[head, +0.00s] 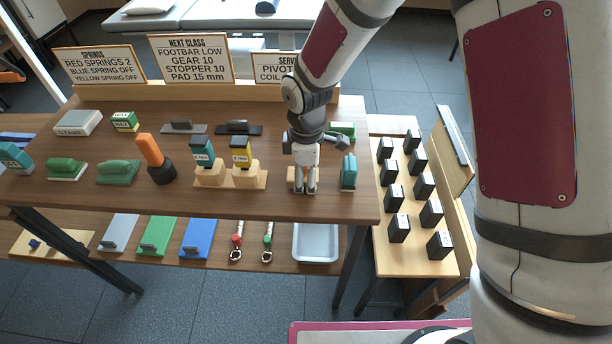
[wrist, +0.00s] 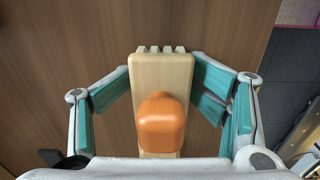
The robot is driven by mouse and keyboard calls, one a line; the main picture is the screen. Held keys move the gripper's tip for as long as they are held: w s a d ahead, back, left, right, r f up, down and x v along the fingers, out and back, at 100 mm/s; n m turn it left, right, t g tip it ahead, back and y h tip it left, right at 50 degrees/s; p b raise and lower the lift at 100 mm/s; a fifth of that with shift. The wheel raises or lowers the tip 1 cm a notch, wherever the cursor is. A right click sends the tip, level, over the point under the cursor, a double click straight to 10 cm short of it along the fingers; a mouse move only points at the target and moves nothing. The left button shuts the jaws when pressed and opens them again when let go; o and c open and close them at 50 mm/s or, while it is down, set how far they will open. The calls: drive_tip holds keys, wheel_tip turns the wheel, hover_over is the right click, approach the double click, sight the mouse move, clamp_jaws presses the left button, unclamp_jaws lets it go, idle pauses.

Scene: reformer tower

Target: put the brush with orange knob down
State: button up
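The brush with orange knob shows in the wrist view as a pale wooden block (wrist: 160,80) with a rounded orange knob (wrist: 161,121) on top. Short pale teeth show at its far end. My gripper (wrist: 163,92) has its teal-padded fingers closed in against both long sides of the block. In the head view my gripper (head: 304,188) points down at the front right of the wooden table (head: 230,200). Parts of the block (head: 291,174) show beside the fingers; the knob is hidden there. I cannot tell whether the block touches the tabletop.
Left are a wooden stand (head: 228,182) with two capped pieces and an orange-handled tool (head: 149,150). A grey tray (head: 316,243) sits on the lower shelf. The table's front edge is near.

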drive_tip(key=shift+r, duration=0.1)
wheel_tip(320, 180, up, 13)
drive_tip(key=shift+r+p, duration=0.1)
drive_tip(key=shift+p, duration=0.3)
drive_tip(key=shift+d, duration=0.1)
drive_tip(key=s+d+r+m+t, duration=0.2)
drive_tip(key=s+d+r+m, duration=0.7)
drive_tip(key=d+r, duration=0.4)
drive_tip(key=s+d+m+t, duration=0.1)
drive_tip(key=s+d+m, duration=0.2)
drive_tip(key=s, duration=0.3)
drive_tip(key=s+d+r+m+t, duration=0.1)
drive_tip(key=s+d+m, duration=0.2)
drive_tip(key=s+m, duration=0.2)
drive_tip(key=shift+s+d+r+m, duration=0.3)
drive_tip(key=shift+s+d, duration=0.1)
drive_tip(key=shift+s, duration=0.75)
